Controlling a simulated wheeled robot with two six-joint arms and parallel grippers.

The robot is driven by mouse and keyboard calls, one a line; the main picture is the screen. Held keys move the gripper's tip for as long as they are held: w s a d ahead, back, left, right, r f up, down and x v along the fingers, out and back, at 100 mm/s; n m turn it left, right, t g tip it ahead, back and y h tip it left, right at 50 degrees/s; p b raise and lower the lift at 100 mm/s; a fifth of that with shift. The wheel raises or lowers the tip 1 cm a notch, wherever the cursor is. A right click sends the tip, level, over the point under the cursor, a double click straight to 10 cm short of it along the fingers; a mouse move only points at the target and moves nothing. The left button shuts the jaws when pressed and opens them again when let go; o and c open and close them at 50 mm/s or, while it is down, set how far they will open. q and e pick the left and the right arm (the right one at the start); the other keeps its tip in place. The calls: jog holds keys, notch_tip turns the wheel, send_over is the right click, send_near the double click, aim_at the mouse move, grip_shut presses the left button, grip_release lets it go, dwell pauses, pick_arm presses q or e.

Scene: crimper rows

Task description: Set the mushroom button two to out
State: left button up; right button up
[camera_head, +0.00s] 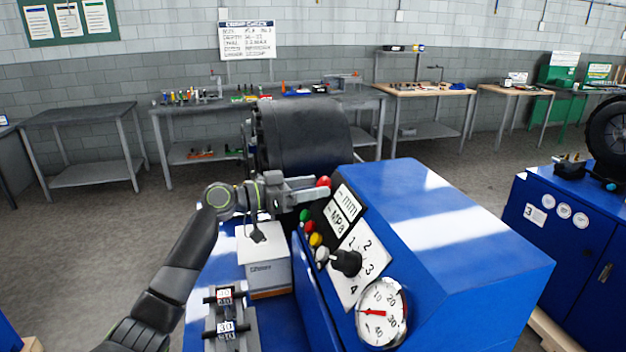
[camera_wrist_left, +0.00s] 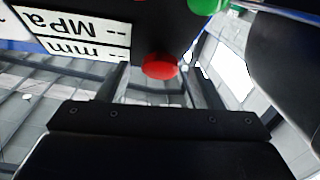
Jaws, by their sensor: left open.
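A red mushroom button (camera_head: 323,182) stands at the top of the sloped control panel (camera_head: 323,207) of the blue machine, left of the mm and MPa labels. My left gripper (camera_head: 318,189) is open beside it. In the left wrist view the red button (camera_wrist_left: 160,66) lies between the two spread fingers, with gaps on both sides. Whether the fingertips reach past its head I cannot tell. Lower are a green button (camera_head: 304,215), a smaller red button (camera_head: 309,227) and a yellow button (camera_head: 316,240). No number on the buttons is legible. My right gripper is not in view.
A black selector knob (camera_head: 346,262) and a round gauge (camera_head: 381,311) sit lower on the panel. A large black cylinder (camera_head: 300,135) is behind the gripper. A white-grey box (camera_head: 264,262) is below it. Another blue cabinet (camera_head: 565,240) stands to the right.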

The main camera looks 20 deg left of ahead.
pick_arm(q)
jog(key=shift+w+d, duration=0.25)
jog(key=shift+d, duration=0.05)
